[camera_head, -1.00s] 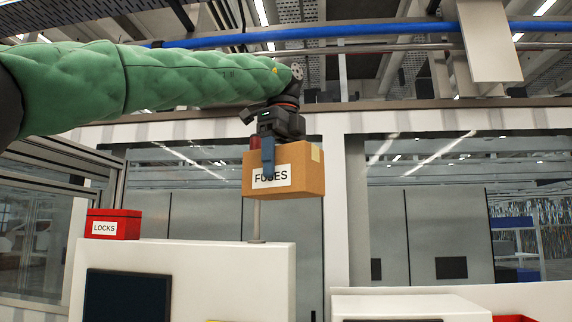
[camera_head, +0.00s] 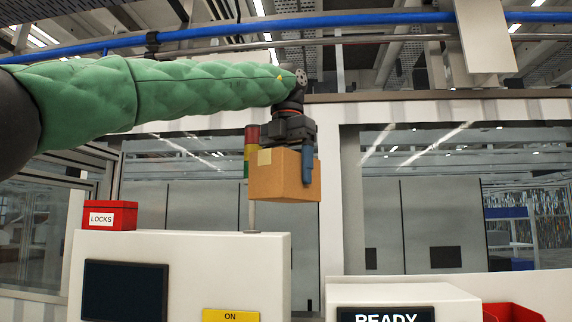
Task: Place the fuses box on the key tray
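The fuses box (camera_head: 277,180) is a brown cardboard box with a tan tape patch. My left gripper (camera_head: 300,165) points down from the green-sleeved arm and is shut on it, with a blue finger against its right part. The box hangs in the air, in front of the signal light pole and above the right end of the white cabinet. Its FUSES label is not visible now. A red tray (camera_head: 512,312) shows in part at the bottom right; I cannot tell whether it is the key tray. My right gripper is not in view.
A red LOCKS box (camera_head: 110,215) stands on the white cabinet (camera_head: 200,255) at left. A signal light (camera_head: 251,150) rises from that cabinet behind the fuses box. A lower white console (camera_head: 400,295) with a READY screen stands to the right. Air right of the box is clear.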

